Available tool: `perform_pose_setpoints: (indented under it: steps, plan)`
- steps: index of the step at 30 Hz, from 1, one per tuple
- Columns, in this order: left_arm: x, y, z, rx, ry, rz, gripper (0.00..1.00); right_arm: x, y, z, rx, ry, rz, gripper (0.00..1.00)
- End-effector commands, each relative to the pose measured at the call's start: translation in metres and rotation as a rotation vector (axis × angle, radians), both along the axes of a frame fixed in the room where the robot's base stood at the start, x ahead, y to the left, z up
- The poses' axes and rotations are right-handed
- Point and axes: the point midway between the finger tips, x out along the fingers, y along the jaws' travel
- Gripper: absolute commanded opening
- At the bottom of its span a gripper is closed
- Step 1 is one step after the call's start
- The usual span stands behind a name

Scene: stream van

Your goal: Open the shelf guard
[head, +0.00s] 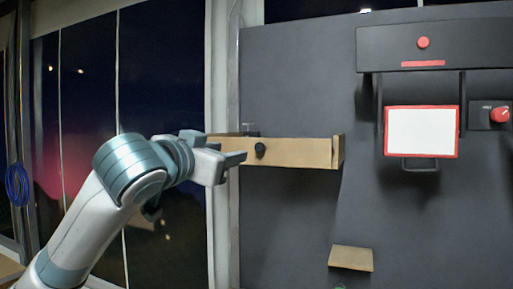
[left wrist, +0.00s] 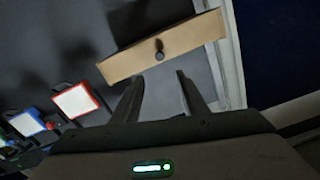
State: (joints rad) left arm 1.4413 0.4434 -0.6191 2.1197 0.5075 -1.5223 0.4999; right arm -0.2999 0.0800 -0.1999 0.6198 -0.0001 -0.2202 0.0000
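The shelf guard (head: 300,153) is a tan wooden board across the front of a small wall shelf, with a round black knob (head: 260,150) near its left end. The guard stands upright against the shelf. My left gripper (head: 228,153) is just left of the knob in the head view and covers the guard's left end. In the left wrist view the guard (left wrist: 185,42) lies tilted ahead of the fingers. Its knob (left wrist: 159,55) is beyond the gap between the two spread fingertips (left wrist: 160,77), apart from them. My right gripper is not in view.
A red-framed white panel (head: 421,132) with a handle hangs to the right under a dark box (head: 435,45) with a red button. A red knob (head: 499,115) is at the far right. A small wooden ledge (head: 351,258) sits below. Dark windows are at left.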

Motion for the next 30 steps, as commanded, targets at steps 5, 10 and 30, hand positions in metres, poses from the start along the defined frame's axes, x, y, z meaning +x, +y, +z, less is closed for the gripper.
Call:
perform_pose_setpoints:
  steps: [5, 10, 30]
  plan:
    - [0.010, -0.004, 0.002, 0.000, 0.002, 0.000, 0.40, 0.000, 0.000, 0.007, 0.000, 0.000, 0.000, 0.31]
    - [0.031, -0.010, 0.003, 0.000, 0.004, 0.000, 0.40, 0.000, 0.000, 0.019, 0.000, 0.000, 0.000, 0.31]
    - [0.141, -0.046, 0.003, 0.001, 0.004, 0.001, 0.40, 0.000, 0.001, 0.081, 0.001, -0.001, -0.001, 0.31]
